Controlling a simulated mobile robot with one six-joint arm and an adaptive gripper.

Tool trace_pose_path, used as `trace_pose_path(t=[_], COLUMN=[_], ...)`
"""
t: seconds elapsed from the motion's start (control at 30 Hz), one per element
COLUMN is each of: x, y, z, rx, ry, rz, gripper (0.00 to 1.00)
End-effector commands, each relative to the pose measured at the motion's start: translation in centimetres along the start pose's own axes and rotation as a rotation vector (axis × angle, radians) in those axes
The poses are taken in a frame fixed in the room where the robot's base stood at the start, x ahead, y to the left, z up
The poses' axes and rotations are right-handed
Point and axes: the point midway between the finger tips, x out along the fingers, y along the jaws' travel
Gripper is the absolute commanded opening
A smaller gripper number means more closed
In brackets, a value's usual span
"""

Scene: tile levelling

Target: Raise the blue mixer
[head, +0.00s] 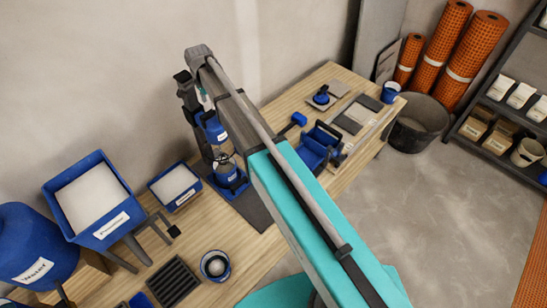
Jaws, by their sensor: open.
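The blue mixer (212,129) stands at the wall side of the wooden workbench, on a dark upright column (188,97). Its blue head is partly hidden behind my arm. Below the head is a blue-based vessel with a pale label (228,174), on a dark mat. I cannot tell whether the head touches the vessel. My arm crosses the middle of the picture, and its far joint is above and beside the mixer's top. I cannot make out my gripper; it appears hidden behind the arm.
Left of the mixer are a small blue tray (175,187), a labelled powder hopper (92,200), a blue drum (32,245), a slotted black rack (172,283) and a blue cup (215,265). Beyond my arm are a blue toolbox (318,147) and tiles (352,118). Open floor lies right.

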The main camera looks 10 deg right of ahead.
Motion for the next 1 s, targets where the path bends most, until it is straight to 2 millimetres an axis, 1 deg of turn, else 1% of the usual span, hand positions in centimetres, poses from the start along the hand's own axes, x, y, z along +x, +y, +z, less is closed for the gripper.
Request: trace_pose_path(t=[0.03,0.4,0.8,0.9,1.0], x=[-0.9,-3.9,-6.0,-5.0,-4.5], y=[0.0,0.0,0.0,0.8,1.5], z=[0.0,0.0,0.0,-0.2,-0.5], rx=[0.0,0.0,0.0,-0.015,-0.033], ry=[0.0,0.0,0.0,0.0,0.0], rz=[0.0,0.0,0.0,0.0,0.0], gripper=[0.66,0.66,0.66,0.66,0.66])
